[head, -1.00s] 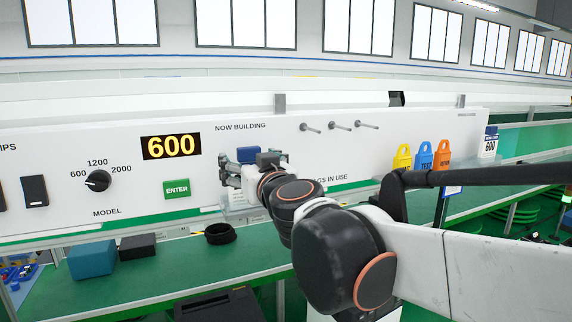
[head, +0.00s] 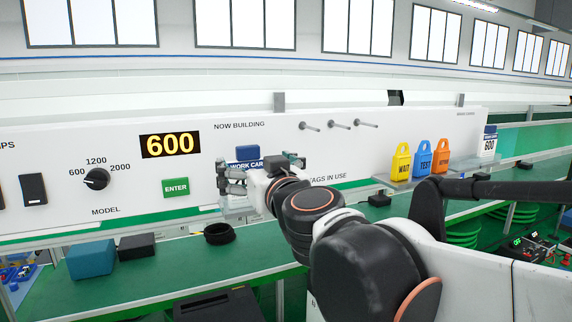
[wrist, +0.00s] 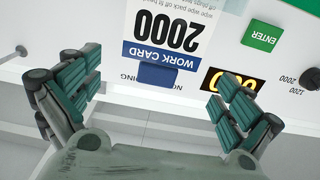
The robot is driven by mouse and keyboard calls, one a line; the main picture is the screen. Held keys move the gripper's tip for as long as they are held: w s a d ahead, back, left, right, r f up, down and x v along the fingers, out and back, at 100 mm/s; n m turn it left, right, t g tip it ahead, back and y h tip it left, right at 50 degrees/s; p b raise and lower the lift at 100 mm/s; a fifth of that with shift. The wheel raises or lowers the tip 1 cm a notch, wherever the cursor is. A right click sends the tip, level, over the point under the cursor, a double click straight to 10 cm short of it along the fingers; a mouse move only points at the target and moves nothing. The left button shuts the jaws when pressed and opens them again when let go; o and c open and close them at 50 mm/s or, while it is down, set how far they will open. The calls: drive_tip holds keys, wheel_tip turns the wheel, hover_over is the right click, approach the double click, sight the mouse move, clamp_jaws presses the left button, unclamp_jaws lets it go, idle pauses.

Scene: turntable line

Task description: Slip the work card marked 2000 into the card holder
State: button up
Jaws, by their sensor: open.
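The work card marked 2000 (wrist: 168,32) stands against the white panel under the "NOW BUILDING" lettering, its blue header and a blue tab (wrist: 157,75) at its top. In the head view, part of its "WORK CARD" header (head: 245,165) shows behind my gripper. A clear ledge (head: 236,208), apparently the card holder, shows below it; most of it is hidden, so how deep the card sits cannot be told. My gripper (wrist: 160,88) is open, fingers spread to both sides of the tab and apart from it, with nothing between them.
The display (head: 170,144) reads 600, with a green ENTER button (head: 176,187) and model dial (head: 97,180) left of my gripper. Three pegs (head: 340,125) stick out above right. Yellow, blue and orange tags and a 600 card (head: 489,142) stand at the right.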

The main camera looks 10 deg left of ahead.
drive_tip(key=v, duration=0.7)
drive_tip(key=shift+s+b, duration=0.2)
drive_tip(key=shift+b, duration=0.15)
drive_tip(key=shift+d, duration=0.15)
drive_tip(key=s+d+f+m+g+h, duration=0.2)
drive_tip(key=s+d+f+g+h, duration=0.1)
drive_tip(key=d+f, duration=0.6)
drive_tip(key=s+d+f+m+g+h, duration=0.2)
drive_tip(key=s+d+f, duration=0.3)
drive_tip(key=d+f, duration=0.5)
drive_tip(key=s+d+f+m+g+h, duration=0.2)
drive_tip(key=s+d+f+g+h, duration=0.1)
drive_tip(key=d+f, duration=0.7)
drive_tip(key=shift+s+d+f+g+h, duration=0.2)
drive_tip(key=shift+s+d+g+h, duration=0.1)
drive_tip(key=shift+s+d+h, duration=0.6)
drive_tip(key=shift+s+a+f, duration=0.1)
drive_tip(key=shift+s+a, duration=0.05)
